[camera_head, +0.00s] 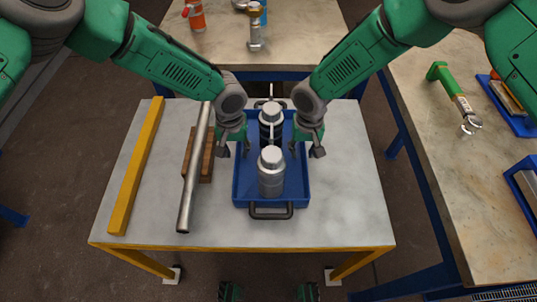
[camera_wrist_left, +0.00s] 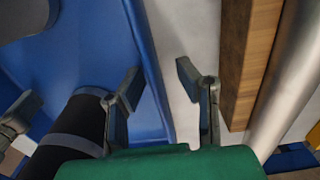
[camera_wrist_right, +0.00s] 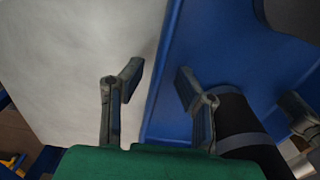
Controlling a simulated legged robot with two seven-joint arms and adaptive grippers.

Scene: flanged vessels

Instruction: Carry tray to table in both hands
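The blue tray (camera_head: 300,192) rests on the near table (camera_head: 345,190), with a dark bar handle (camera_head: 270,213) at its near end. A silver vessel (camera_head: 271,178) stands upright in its near part and a dark vessel (camera_head: 270,128) with a silver cap stands behind it. My left gripper (camera_head: 235,150) is at the tray's left wall, its open fingers (camera_wrist_left: 158,82) on either side of the rim. My right gripper (camera_head: 305,149) is at the right wall, its open fingers (camera_wrist_right: 160,80) also straddling the rim. Contact between fingers and wall cannot be told.
A metal pipe (camera_head: 190,190) leans across a wooden block (camera_head: 206,165) left of the tray, near a yellow bar (camera_head: 136,165). A back table (camera_head: 300,45) holds a metal fitting (camera_head: 255,30). A right-hand table (camera_head: 440,140) holds a green-handled tool (camera_head: 445,80) and blue bins (camera_head: 523,128).

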